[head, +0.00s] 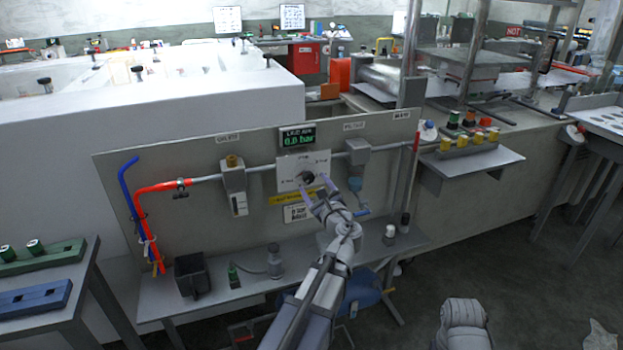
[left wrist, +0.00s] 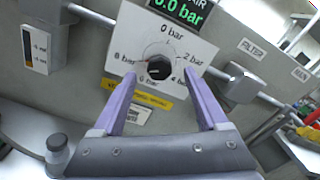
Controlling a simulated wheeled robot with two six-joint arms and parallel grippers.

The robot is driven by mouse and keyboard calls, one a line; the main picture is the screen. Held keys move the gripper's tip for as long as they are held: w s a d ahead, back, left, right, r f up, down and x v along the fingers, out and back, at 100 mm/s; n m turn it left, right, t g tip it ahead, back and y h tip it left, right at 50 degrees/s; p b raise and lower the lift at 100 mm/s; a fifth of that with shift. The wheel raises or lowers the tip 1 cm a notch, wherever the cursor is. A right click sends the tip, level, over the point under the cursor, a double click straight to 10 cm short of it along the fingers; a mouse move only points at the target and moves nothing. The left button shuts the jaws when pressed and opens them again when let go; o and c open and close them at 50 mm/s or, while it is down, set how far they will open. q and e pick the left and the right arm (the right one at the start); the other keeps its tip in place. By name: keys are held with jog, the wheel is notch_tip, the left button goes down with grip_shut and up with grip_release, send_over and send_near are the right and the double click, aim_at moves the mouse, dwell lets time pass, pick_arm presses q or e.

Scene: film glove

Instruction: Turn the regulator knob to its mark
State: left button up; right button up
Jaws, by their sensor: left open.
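The black regulator knob (head: 306,177) sits on a white dial plate (head: 287,184) on the upright panel. In the left wrist view the knob (left wrist: 159,67) is ringed by labels from 0 bar at the top to 8 bar at the left. Which way the knob points is too small to tell. A display (head: 297,137) above the plate reads 0.0 bar. My left gripper (head: 314,184) is open in front of the plate. In its wrist view, its purple fingers (left wrist: 158,75) stand on either side of the knob, with visible gaps. My right gripper is not in view.
The panel (head: 120,172) carries a grey pipe with a valve block (head: 233,180) left of the dial and a filter (head: 357,152) right of it. A shelf below holds a black bin (head: 192,274) and small fittings. A yellow label (head: 288,199) lies under the dial.

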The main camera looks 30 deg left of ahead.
aim_at(309, 179)
pick_arm(q)
jog(key=shift+x, duration=2.75)
grip_shut()
